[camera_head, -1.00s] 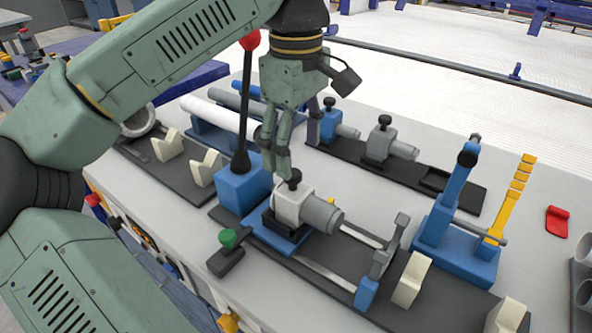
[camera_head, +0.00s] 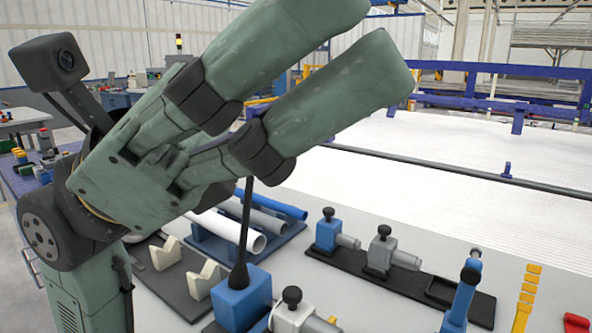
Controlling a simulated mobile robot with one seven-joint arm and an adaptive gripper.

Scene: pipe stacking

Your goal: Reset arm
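My gripper (camera_head: 372,42) is raised high and close to the camera, above the workbench. Its two thick green fingers point up and to the right. They stand apart with a clear gap, and nothing shows between them. My wrist is bent at the left, and the arm link below it runs down out of the picture.
On the bench are white, grey and blue pipes (camera_head: 229,228) on a blue rack, cream V-blocks (camera_head: 166,253), a blue block with a black lever (camera_head: 242,299), and clamps (camera_head: 380,251). A yellow stepped piece (camera_head: 526,293) stands right. The room above the bench's right side is clear.

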